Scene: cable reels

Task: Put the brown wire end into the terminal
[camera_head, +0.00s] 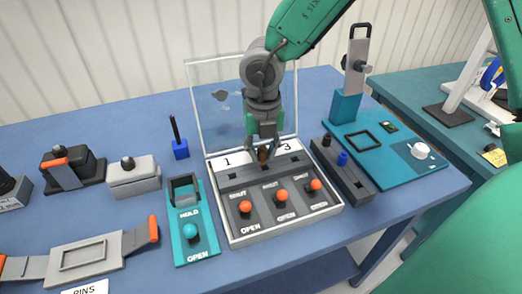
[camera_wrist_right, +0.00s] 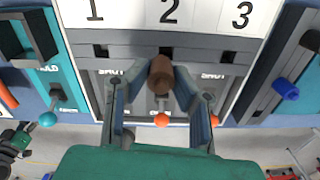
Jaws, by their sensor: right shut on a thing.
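The terminal (camera_head: 235,180) is a dark block in a white-framed box, with a white strip numbered 1, 2, 3 behind it. My right gripper (camera_head: 263,147) comes down from above at position 2 and is shut on the brown wire end (camera_head: 263,155). In the right wrist view the brown wire end (camera_wrist_right: 160,76) sits between the fingertips, over the terminal (camera_wrist_right: 225,55) just below number 2. I cannot tell whether its tip is inside the opening. Orange-knobbed levers (camera_head: 281,195) stand in front, marked SHUT and OPEN. My left gripper is not in view.
A clear upright panel (camera_head: 228,85) stands behind the terminal. A teal holder (camera_head: 190,230) marked HOLD and OPEN is at its left. A dark block with a blue knob (camera_head: 342,159) and a teal board (camera_head: 400,140) are at its right.

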